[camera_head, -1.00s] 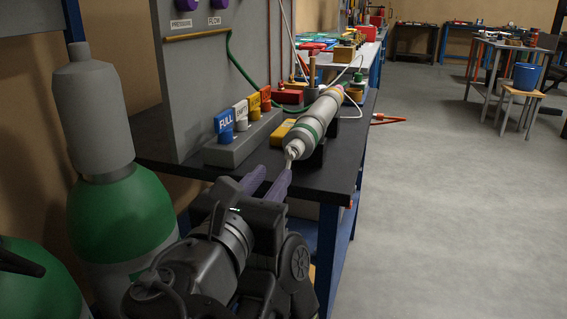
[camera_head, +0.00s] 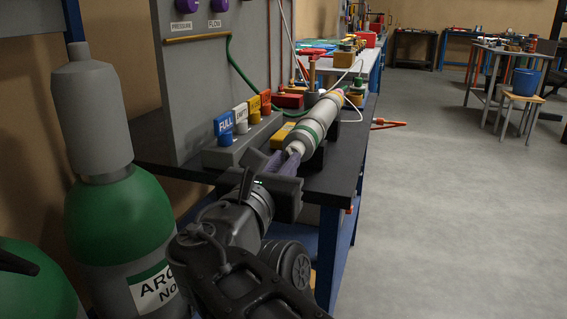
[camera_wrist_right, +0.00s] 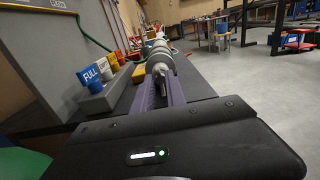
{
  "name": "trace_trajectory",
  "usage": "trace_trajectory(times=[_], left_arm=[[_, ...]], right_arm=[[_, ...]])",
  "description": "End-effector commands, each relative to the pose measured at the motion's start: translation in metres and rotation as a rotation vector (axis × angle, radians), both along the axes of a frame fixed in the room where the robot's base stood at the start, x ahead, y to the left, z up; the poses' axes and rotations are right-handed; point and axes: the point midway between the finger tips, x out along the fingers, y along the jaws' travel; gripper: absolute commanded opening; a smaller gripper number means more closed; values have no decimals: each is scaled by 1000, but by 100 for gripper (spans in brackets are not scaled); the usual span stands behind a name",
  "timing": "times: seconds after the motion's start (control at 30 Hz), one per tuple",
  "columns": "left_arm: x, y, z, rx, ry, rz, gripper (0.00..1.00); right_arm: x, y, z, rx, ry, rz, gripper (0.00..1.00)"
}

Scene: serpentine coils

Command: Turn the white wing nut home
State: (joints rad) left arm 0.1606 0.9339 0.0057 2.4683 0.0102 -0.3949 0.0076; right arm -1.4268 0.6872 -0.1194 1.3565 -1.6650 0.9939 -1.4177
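A grey-white cylinder (camera_head: 318,118) with a green band lies on a cradle along the dark bench. The white wing nut (camera_head: 294,149) is at its near end, partly hidden by my fingers; in the right wrist view the small pale fitting (camera_wrist_right: 161,69) shows just beyond the fingertips. My right gripper (camera_head: 285,160) points along the cylinder, its two purple fingers apart at the nut. The wrist view shows the fingers (camera_wrist_right: 163,88) with a narrow gap in line with the fitting; contact cannot be told. My left gripper is not in view.
A grey block with coloured tags, the blue one reading FULL (camera_head: 224,124), stands left of the cylinder beside an upright grey panel (camera_head: 210,75). A green gas bottle (camera_head: 120,220) stands at the left. Open floor (camera_head: 450,220) lies right of the bench (camera_head: 335,185).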

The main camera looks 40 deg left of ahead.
Motion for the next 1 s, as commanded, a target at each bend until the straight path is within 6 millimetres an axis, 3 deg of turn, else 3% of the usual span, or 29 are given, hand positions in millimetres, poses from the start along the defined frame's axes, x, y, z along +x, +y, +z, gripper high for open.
trace_trajectory(times=[0.13,1.0], left_arm=[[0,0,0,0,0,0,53],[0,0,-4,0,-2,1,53]], right_arm=[[0,0,0,0,0,0,0],[0,0,-1,74,26,0,0]])
